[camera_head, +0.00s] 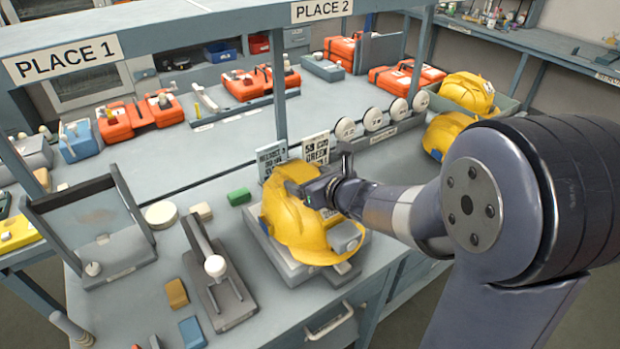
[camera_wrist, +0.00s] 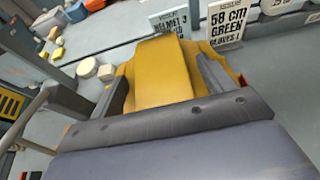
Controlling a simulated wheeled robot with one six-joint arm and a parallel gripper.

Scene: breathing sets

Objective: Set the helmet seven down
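A yellow helmet (camera_head: 292,228) is at the front of the grey counter, over a low grey base (camera_head: 290,268). I cannot tell whether its full weight rests there. No number is readable on it. My gripper (camera_head: 322,190) is at the helmet's upper right side. In the wrist view the helmet's raised yellow ridge (camera_wrist: 162,75) fills the space between my two grey fingers (camera_wrist: 165,85), which appear shut on it. The helmet's lower part is hidden by my wrist in that view.
Two issue signs (camera_head: 315,149) stand just behind the helmet. A grey stand with a white knob (camera_head: 215,267) and a green block (camera_head: 239,196) are at its left. Other yellow helmets (camera_head: 467,92) lie at the back right. Orange cases (camera_head: 140,115) stand farther back.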

